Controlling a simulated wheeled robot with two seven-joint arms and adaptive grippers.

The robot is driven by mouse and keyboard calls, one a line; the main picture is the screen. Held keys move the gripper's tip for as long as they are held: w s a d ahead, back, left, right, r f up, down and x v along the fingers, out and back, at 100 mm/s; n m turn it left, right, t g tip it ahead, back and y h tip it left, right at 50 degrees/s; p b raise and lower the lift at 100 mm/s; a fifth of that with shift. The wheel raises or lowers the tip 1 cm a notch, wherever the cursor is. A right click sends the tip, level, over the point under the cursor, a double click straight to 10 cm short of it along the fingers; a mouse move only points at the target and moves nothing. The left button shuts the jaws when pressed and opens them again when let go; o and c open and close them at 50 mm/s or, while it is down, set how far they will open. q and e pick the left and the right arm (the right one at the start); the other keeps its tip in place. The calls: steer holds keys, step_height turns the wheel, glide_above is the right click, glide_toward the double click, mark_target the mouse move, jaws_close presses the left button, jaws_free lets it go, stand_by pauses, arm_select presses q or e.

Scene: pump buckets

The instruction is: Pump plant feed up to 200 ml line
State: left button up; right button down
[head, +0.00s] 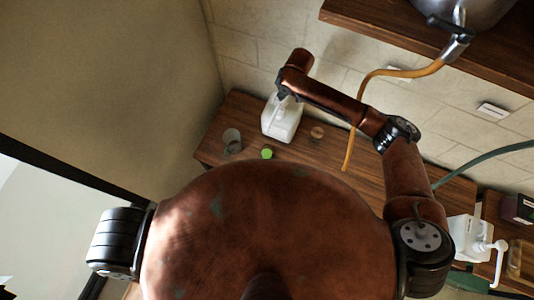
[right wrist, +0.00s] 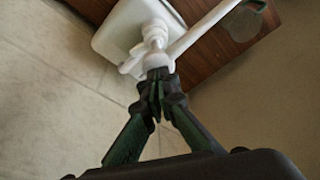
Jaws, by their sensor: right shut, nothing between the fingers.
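A white pump bottle (head: 281,120) stands on the wooden table at the back. My right gripper (head: 284,93) is over its pump top, fingers shut and empty. In the right wrist view the closed fingertips (right wrist: 158,78) are at the white pump head (right wrist: 155,40); I cannot tell whether they touch it. The spout (right wrist: 205,25) points up and right towards a greyish cup (right wrist: 243,24). In the head view this clear cup (head: 232,141) stands left of the bottle. Its fill level is too small to read. My left gripper is not in view.
A green cap-like thing (head: 267,153) and a small round brown item (head: 317,132) lie on the table. An orange hose (head: 362,95) hangs right of the bottle. Another white pump bottle (head: 466,240) stands at the lower right. A wooden shelf (head: 400,28) juts out above.

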mark_target(282, 102)
steer(key=shift+f, duration=0.1)
steer(key=shift+s+f+b, duration=0.1)
steer(key=shift+f+b, duration=0.6)
steer(key=shift+f, duration=1.75)
steer(key=shift+r, duration=0.1)
steer(key=shift+w+p+v, duration=0.2)
steer(key=shift+p+v, duration=0.6)
steer(key=shift+v, duration=0.4)
steer(key=shift+w+a+r, duration=0.1)
steer(key=shift+r, duration=0.55)
steer(key=shift+w+a+r, duration=0.1)
steer(key=shift+r, duration=0.6)
